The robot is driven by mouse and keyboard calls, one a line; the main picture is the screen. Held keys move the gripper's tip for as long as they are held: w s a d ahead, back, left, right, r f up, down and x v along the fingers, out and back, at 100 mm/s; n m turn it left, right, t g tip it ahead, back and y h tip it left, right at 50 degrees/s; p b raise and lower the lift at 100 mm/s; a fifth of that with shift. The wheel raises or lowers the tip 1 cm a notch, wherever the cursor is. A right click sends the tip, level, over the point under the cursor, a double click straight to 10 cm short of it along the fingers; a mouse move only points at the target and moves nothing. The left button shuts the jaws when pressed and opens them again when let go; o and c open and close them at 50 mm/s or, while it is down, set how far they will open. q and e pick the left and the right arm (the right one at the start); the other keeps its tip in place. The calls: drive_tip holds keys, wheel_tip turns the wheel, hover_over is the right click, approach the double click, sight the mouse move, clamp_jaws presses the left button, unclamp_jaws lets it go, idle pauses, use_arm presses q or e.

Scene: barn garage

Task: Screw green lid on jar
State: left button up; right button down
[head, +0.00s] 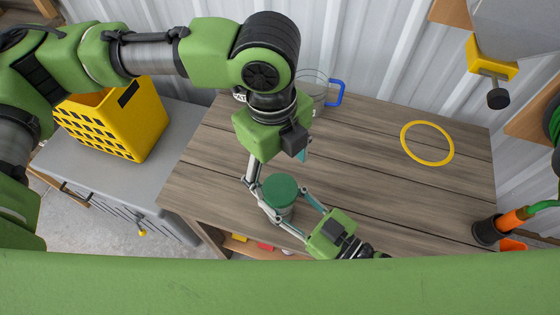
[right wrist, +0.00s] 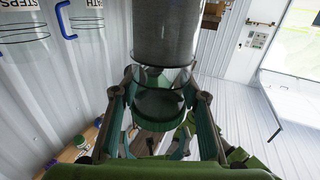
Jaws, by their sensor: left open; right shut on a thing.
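A jar (head: 281,213) with a green lid (head: 280,190) on top stands near the front edge of the wooden table. The lid also shows between the fingers in the right wrist view (right wrist: 160,106). How tightly it is seated I cannot tell. My right gripper (head: 287,208) comes in from the lower right and is shut on the jar, mostly below the lid. My left gripper (head: 276,172) points down over the lid from behind it and is open. Its fingertips are partly hidden, so I cannot tell whether they touch the lid.
A glass vessel with a blue handle (head: 336,93) stands at the table's back. A yellow ring (head: 427,143) lies on the clear right half. A dark holder (head: 488,232) with an orange tool is at the right. A yellow crate (head: 118,122) sits on the grey cabinet (head: 75,168) at left.

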sight(280, 188)
use_arm(q)
drive_tip(key=n, duration=0.6)
drive_tip(key=shift+r, duration=0.25)
drive_tip(key=n, duration=0.4)
drive_tip(key=shift+r, duration=0.15)
drive_tip(key=n, duration=0.4)
drive_tip(key=shift+r, duration=0.1)
drive_tip(key=n, duration=0.5)
drive_tip(key=shift+r+y, duration=0.2)
drive_tip(key=shift+y, duration=0.1)
drive_tip(key=shift+f, duration=4)
